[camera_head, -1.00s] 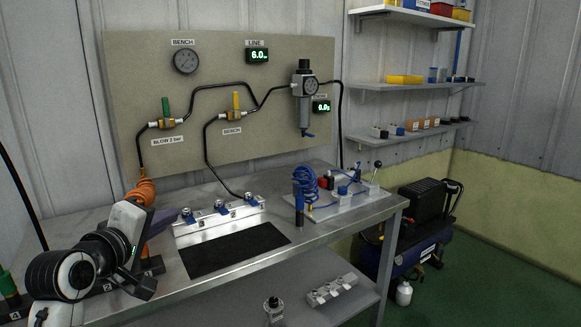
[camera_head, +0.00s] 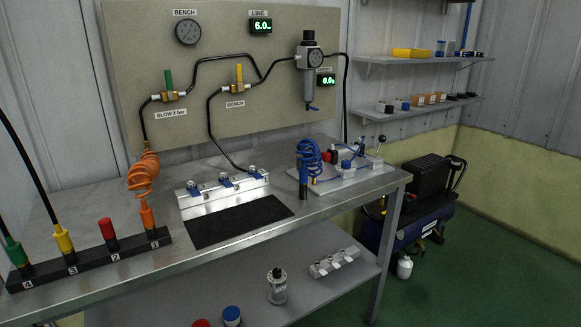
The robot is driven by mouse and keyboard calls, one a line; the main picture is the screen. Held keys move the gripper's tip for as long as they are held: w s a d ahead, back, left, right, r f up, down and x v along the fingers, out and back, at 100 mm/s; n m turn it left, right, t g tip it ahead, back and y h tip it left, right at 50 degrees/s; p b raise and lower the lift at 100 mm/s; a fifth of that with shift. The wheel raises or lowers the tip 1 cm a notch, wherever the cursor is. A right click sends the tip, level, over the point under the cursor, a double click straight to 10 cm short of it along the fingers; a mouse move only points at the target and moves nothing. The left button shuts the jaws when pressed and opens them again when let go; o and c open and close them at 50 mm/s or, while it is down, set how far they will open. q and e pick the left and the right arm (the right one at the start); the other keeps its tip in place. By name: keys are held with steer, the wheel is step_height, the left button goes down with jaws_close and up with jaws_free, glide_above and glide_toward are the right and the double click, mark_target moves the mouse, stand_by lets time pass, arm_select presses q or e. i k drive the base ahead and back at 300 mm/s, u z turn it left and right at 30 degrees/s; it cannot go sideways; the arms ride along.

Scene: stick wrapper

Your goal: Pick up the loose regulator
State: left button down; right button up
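A small unit with a dark knob on top and a pale, clear-looking lower body (camera_head: 277,287) stands upright on the lower shelf, apart from other things; it may be the loose regulator, but it is too small to be sure. Another regulator-like unit with a round gauge (camera_head: 309,70) is mounted on the panel and joined to black hoses. Neither of my grippers shows in the head view.
The workbench (camera_head: 330,215) stands above the lower shelf (camera_head: 330,290). A silver valve block (camera_head: 334,262), a blue cap (camera_head: 231,315) and a red cap (camera_head: 201,323) are also on the shelf. A black rack (camera_head: 90,262) holds coloured fittings. The black mat (camera_head: 240,221) is clear.

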mark_target(278, 296)
steer(key=u, duration=0.55)
steer(key=i, duration=1.25)
steer(key=z, duration=0.15)
